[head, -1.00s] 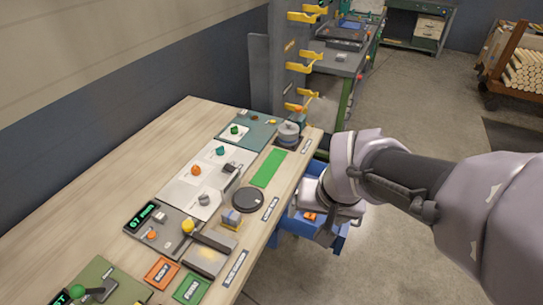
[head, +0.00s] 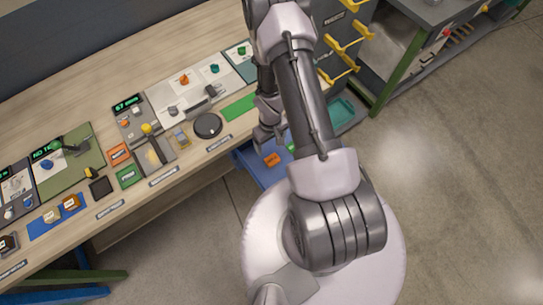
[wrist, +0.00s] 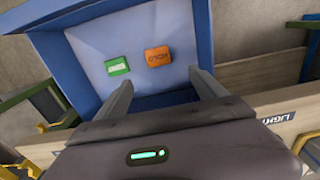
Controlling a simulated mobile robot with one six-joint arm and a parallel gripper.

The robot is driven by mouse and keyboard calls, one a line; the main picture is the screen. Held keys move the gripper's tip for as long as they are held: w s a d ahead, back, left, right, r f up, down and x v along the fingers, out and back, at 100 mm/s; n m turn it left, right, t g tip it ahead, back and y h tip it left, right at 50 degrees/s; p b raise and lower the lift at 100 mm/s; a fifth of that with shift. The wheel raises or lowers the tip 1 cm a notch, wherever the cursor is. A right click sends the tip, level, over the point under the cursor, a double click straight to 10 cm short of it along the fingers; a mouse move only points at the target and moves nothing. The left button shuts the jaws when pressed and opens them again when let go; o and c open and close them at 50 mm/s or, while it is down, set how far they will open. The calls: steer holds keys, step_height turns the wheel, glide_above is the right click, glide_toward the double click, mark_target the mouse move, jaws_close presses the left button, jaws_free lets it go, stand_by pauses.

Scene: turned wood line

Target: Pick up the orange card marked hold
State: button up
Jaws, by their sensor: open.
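The orange card marked hold (wrist: 158,55) lies on the pale floor of a blue bin (wrist: 138,12). A green card (wrist: 117,66) lies beside it on the left, slightly apart. In the head view the orange card (head: 271,159) shows inside the blue bin, beside my arm. My gripper (wrist: 161,80) is open and empty, its two fingers reaching over the bin's near side. The orange card appears ahead of the gap between the fingers, not between them. In the head view my gripper (head: 268,132) is partly hidden by my own arm.
A wooden bench stands left of the bin, holding a black disc (head: 208,125), a green strip (head: 239,107) and small parts. Another orange card (head: 119,153) and green card (head: 129,177) lie at its front edge. Open floor (head: 450,200) is at the right.

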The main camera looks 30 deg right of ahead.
steer(key=b, duration=0.7)
glide_above(273, 160)
steer(key=f, duration=0.9)
steer(key=shift+w+a, duration=0.25)
steer(key=shift+w, duration=0.1)
steer(key=f+b, duration=0.1)
steer(key=b, duration=0.1)
steer(key=f+b, duration=0.4)
steer(key=shift+s+d+b, duration=0.15)
steer(key=shift+s+b, duration=0.25)
steer(key=shift+r, duration=0.3)
steer(key=c, duration=1.4)
